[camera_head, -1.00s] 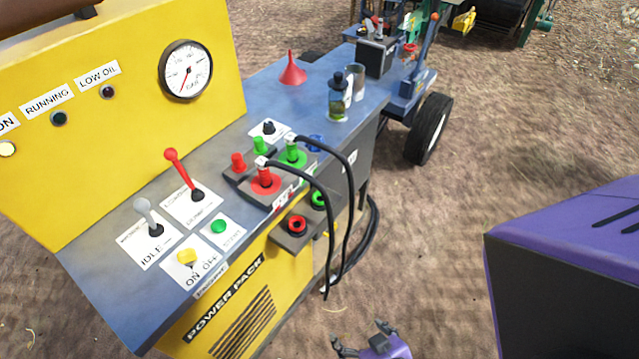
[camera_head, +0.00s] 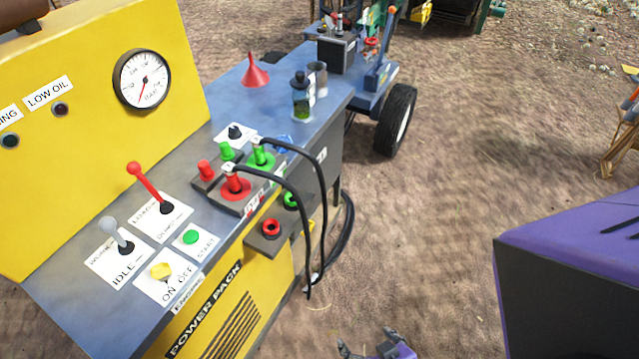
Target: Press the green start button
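The green start button (camera_head: 191,237) is a small round button on a white START label, on the blue top of the yellow power pack (camera_head: 246,296). It stands just right of the yellow ON/OFF engine switch (camera_head: 161,271). One purple gripper, which looks like my right one (camera_head: 368,344), shows at the bottom edge, well to the right of and below the button. Its two dark fingertips are apart, with nothing visible between them; the rest is cut off. My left gripper is not in view.
A grey lever (camera_head: 115,233) and a red lever (camera_head: 145,180) rise left of the button. Red and green hose couplings (camera_head: 236,184) with black hoses (camera_head: 322,200) lie to its right. A red funnel (camera_head: 255,72) and a bottle (camera_head: 302,97) stand farther back. Bare ground lies right of the machine.

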